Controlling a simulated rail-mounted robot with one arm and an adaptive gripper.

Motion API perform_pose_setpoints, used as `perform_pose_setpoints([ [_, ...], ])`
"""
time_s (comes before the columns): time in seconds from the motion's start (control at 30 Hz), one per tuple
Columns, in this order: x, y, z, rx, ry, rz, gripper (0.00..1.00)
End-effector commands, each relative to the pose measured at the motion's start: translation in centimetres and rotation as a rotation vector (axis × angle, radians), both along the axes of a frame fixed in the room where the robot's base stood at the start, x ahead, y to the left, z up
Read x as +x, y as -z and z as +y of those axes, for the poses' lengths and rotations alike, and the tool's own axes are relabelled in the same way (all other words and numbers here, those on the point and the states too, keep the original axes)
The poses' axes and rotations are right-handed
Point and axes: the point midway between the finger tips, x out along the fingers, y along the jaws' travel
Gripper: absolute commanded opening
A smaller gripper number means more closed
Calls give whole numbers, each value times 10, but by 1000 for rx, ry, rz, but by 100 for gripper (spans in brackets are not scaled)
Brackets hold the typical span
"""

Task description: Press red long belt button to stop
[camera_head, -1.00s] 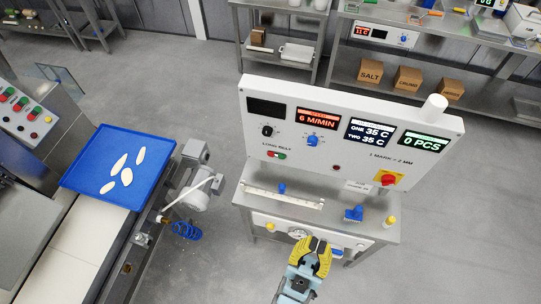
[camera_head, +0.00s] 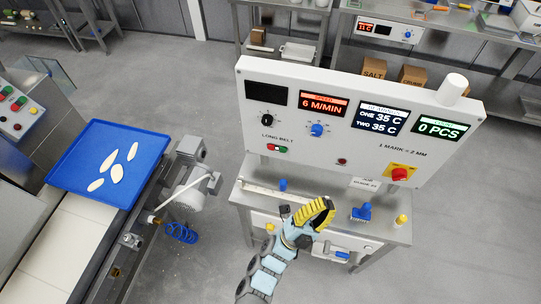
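The white control panel (camera_head: 365,135) stands upright at the back of a steel stand. Its "LONG BELT" label sits at the lower left, with a small red button (camera_head: 270,147) just below it and a small green one (camera_head: 284,149) to the right of the red. My gripper (camera_head: 327,208), with yellow fingers, is in front of the panel above the stand, below and to the right of the red button and apart from it. The fingers are seen side-on and overlap, so their opening is unclear. Nothing shows in them.
A red knob on a yellow plate (camera_head: 400,173) is at the panel's lower right. Blue knobs (camera_head: 361,212) and a pale ruler strip lie on the stand.

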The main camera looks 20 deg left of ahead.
Motion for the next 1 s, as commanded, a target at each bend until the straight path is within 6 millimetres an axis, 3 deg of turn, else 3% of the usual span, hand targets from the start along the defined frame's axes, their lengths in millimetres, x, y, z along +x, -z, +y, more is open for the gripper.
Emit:
perform_pose_setpoints([
  [0.03, 13, 23, 9, 49, -40, 8, 0],
  [0.1, 28, 43, 23, 121, -96, 23, 0],
  [0.27, 58, 86, 58, 276, -220, 52, 0],
  [0.53, 97, 150, 135, 522, -433, 109, 0],
  [0.8, 114, 189, 207, 707, -598, 154, 0],
  [1.0, 117, 197, 229, 761, -646, 168, 0],
])
